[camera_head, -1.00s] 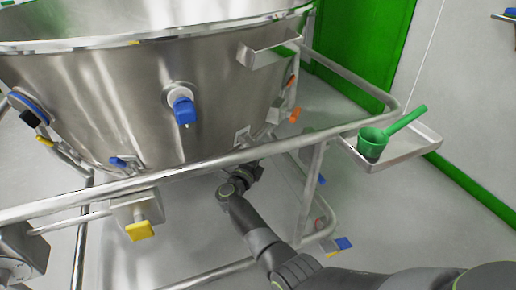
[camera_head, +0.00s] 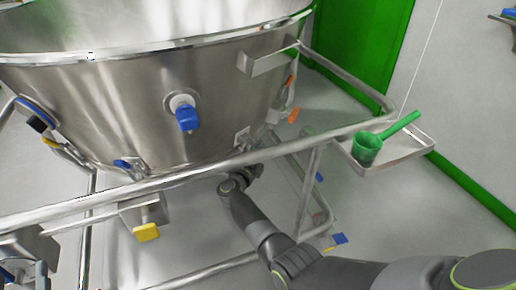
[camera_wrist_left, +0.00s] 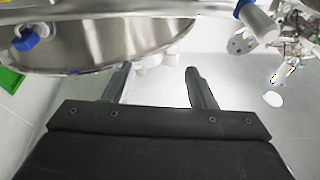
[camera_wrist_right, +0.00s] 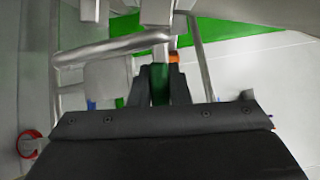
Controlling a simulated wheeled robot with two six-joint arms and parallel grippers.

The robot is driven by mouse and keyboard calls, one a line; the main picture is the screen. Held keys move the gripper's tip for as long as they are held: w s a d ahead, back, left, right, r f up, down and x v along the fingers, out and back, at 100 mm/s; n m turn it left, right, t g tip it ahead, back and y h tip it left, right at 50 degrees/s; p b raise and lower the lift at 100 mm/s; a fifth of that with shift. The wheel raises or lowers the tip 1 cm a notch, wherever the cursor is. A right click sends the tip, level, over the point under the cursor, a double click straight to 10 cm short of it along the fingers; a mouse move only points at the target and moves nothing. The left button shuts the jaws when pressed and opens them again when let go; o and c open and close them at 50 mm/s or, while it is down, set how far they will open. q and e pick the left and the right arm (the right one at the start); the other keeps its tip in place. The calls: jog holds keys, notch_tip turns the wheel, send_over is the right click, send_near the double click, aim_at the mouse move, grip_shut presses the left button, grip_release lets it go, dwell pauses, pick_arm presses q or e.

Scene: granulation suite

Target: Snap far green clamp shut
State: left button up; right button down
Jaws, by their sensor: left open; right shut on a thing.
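My right arm (camera_head: 248,212) reaches in from the lower right to under the steel vessel (camera_head: 120,105), behind the frame's front rail. Its fingertips are hidden in the head view. In the right wrist view my right gripper (camera_wrist_right: 160,88) is shut on a dark green part (camera_wrist_right: 159,78), which looks like the green clamp's handle. The fingers and the rail in front hide most of the clamp, so I cannot tell how far it is closed. In the left wrist view my left gripper (camera_wrist_left: 158,86) is open and empty, with the vessel beyond it.
A tubular steel rail (camera_head: 190,175) crosses in front of the vessel. A blue-handled fitting (camera_head: 187,117) and a yellow-handled one (camera_head: 146,232) stick out. A tray (camera_head: 402,155) with a green scoop (camera_head: 367,150) is at the right. An orange part (camera_wrist_right: 174,57) lies just beyond the right fingers.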

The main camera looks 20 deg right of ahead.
pick_arm(q)
notch_tip(320, 180, down, 6)
jog(key=g, duration=0.3)
jog(key=shift+a+n+g+p, duration=0.15)
jog(key=shift+n+g+p, duration=0.15)
jog(key=shift+n+g, duration=0.1)
pick_arm(e)
jog(key=c, duration=1.4)
grip_release()
jog(key=shift+o, duration=0.2)
jog(key=shift+r, duration=0.1)
